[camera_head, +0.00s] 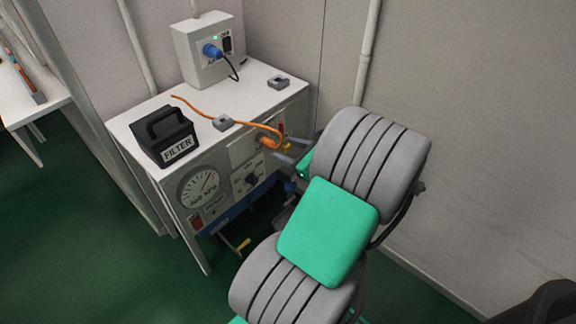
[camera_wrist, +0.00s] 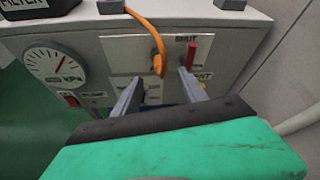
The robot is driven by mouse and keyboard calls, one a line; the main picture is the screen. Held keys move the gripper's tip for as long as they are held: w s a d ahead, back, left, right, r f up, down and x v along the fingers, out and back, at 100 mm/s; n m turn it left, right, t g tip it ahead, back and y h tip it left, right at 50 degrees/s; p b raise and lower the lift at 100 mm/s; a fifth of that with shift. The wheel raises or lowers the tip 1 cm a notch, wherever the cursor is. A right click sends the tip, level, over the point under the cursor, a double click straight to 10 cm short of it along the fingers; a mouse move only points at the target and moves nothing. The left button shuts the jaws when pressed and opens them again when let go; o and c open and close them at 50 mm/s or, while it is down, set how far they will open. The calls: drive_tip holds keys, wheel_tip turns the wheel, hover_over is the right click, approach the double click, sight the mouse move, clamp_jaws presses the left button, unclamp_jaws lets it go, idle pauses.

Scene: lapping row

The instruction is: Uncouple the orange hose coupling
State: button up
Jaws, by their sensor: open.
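The orange hose coupling (camera_head: 268,142) is on the front panel of the white cabinet, at the end of an orange hose (camera_head: 205,114) that runs over the cabinet top. In the wrist view the coupling (camera_wrist: 158,66) lies between and just beyond the fingertips. My gripper (camera_head: 290,149) is in front of the panel; in the wrist view its fingers (camera_wrist: 160,78) are spread either side of the coupling, with nothing held. Whether either finger touches the coupling cannot be told. A red lever (camera_wrist: 191,56) stands upright under the word SHUT, right of the coupling.
The white cabinet (camera_head: 285,92) carries a black FILTER box (camera_head: 163,135), grey clips (camera_head: 223,123) and a grey socket box (camera_head: 205,55) with a blue plug. A pressure gauge (camera_head: 202,187) is on its front. A wall pipe (camera_head: 367,50) stands right. Green floor lies open at left.

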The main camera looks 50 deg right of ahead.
sight(273, 144)
drive_tip(key=b+x, duration=0.2)
drive_tip(key=x, duration=0.5)
drive_tip(key=shift+w, duration=0.3)
drive_tip(key=shift+c, duration=0.5)
clamp_jaws()
drive_tip(key=shift+s, duration=0.15)
drive_tip(key=shift+s+p, duration=0.45)
drive_tip(key=shift+s, duration=0.8)
